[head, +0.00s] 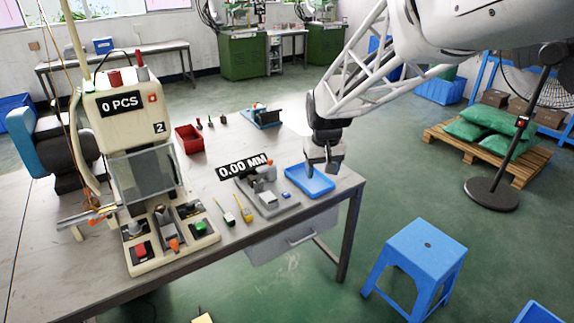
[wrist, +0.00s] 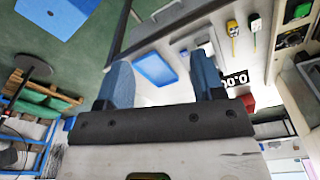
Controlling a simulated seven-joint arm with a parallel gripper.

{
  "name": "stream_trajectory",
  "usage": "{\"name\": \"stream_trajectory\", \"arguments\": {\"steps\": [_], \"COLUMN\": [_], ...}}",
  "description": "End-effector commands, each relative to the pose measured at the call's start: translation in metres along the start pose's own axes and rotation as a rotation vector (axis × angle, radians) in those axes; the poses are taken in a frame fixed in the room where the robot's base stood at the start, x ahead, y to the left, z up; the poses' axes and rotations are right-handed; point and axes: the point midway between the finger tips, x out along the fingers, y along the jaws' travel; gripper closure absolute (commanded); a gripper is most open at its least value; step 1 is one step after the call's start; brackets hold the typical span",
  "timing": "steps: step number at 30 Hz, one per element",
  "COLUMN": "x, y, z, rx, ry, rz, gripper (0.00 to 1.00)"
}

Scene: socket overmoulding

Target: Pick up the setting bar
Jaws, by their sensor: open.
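I cannot tell for sure which thing is the setting bar; no part in view shows plainly as one. A grey gauge fixture (head: 267,198) stands on the table under a 0.00 MM readout, with small parts on it. My gripper (head: 323,168) hangs over the right end of the table, above the shallow blue tray (head: 318,184). In the wrist view my gripper (wrist: 162,62) has its two blue fingers well apart with nothing between them, and the blue tray (wrist: 155,69) shows beyond. The tray looks empty.
The moulding machine (head: 135,115) stands at the left. A yellow-handled tool (head: 246,214) and a green-handled tool (head: 227,216) lie near the front edge. A red bin (head: 188,139) and a blue-and-grey device (head: 262,116) are farther back. A blue stool (head: 422,255) stands off the table.

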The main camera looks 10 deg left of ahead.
Motion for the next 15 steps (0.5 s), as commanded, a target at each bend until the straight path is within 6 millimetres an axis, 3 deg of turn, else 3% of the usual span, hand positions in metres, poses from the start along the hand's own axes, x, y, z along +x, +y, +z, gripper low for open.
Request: {"name": "stream_trajectory", "arguments": {"steps": [6, 15], "x": [0.039, 0.098], "y": [-0.035, -0.088], "z": [-0.048, -0.103], "rx": [-0.060, -0.140], "ry": [-0.020, -0.046], "rz": [-0.006, -0.013], "gripper": [0.38, 0.38]}}
